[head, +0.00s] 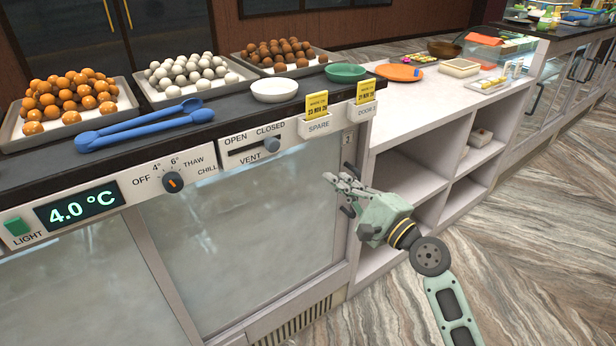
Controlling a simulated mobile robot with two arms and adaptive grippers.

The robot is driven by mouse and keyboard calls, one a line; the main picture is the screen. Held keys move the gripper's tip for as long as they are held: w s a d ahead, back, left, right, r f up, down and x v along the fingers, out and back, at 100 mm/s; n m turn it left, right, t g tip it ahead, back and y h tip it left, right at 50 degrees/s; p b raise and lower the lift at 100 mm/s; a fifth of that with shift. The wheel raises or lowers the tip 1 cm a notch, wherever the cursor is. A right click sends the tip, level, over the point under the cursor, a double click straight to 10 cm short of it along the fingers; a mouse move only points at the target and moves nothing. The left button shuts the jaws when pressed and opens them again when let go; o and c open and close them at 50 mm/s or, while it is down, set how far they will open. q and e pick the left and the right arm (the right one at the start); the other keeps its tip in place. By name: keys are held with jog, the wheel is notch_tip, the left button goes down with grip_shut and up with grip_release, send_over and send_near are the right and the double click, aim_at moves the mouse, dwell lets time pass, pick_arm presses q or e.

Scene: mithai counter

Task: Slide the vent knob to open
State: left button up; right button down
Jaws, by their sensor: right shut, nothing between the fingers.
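The vent knob (271,145) is a round grey-blue knob in a dark horizontal slot on the white vent panel (250,157) of the counter front. It sits at the right end of the slot, under the word CLOSED; OPEN is printed at the left end. My right gripper (340,187) is shut and empty. It is to the right of the knob and lower, in front of the counter's right corner, apart from the knob. My left gripper is not in view.
A temperature dial (172,182) and a lit display (78,205) are left of the vent. Yellow date cards (317,104) stand in holders to its right. Blue tongs (140,124) and sweet trays lie on the dark countertop. Open shelves (415,180) are behind my right arm.

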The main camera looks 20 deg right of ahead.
jog(key=p, duration=0.5)
send_near(286, 145)
jog(key=x, duration=0.4)
jog(key=shift+w+d+r, duration=0.1)
jog(key=shift+w+d, duration=0.05)
jog(key=shift+w, duration=0.35)
jog(key=shift+s+a+r, duration=0.15)
jog(key=shift+s+a, duration=0.05)
jog(key=shift+a, duration=0.2)
jog(key=shift+w, duration=0.1)
